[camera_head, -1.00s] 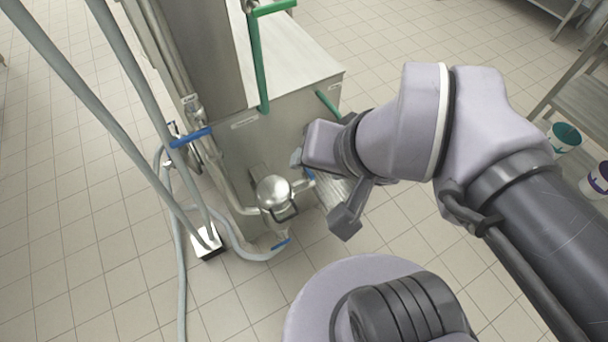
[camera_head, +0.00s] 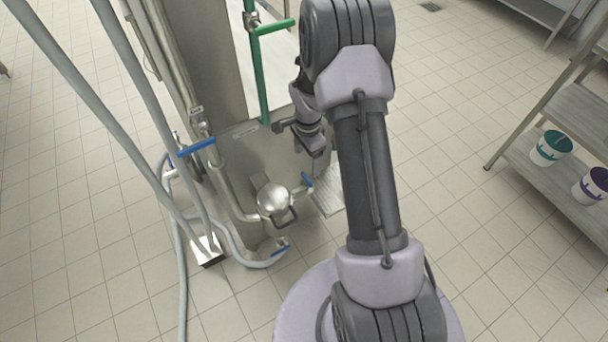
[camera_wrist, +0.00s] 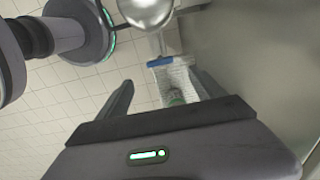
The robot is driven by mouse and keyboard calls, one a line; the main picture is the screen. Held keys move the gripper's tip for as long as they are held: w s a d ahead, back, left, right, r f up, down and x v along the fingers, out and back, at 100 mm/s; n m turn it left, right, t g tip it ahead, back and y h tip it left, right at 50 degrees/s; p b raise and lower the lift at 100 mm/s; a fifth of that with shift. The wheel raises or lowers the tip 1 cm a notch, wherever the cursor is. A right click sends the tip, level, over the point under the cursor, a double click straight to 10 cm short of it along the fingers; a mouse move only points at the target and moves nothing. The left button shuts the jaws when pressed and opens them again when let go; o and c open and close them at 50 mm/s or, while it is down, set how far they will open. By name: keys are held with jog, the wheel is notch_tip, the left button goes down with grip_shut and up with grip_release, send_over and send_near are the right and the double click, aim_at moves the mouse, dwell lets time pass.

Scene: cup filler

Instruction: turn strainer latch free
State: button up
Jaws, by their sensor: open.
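The strainer (camera_head: 272,197) is a round, domed steel body low on the front of the steel machine. A dark looped handle, which looks like its latch (camera_head: 287,217), sits at its lower right edge. My gripper (camera_head: 299,141) is above and slightly right of the strainer, apart from it. In the wrist view my gripper (camera_wrist: 163,92) has its fingers spread with nothing held. The strainer dome (camera_wrist: 147,9) shows at the top edge there, beyond the fingertips. I cannot make out the latch clearly in that view.
A blue valve handle (camera_head: 307,180) is right of the strainer and also shows in the wrist view (camera_wrist: 172,61). Another blue handle (camera_head: 196,147) is on the left pipe. Grey hoses (camera_head: 178,265) run at left. A shelf (camera_head: 541,171) with tubs is at right.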

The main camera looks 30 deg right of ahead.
aim_at(307, 178)
notch_tip(307, 178, down, 10)
jog(key=shift+r+b, duration=0.1)
jog(key=shift+b, duration=1.05)
jog(key=shift+c, duration=0.2)
jog(key=c, duration=1.3)
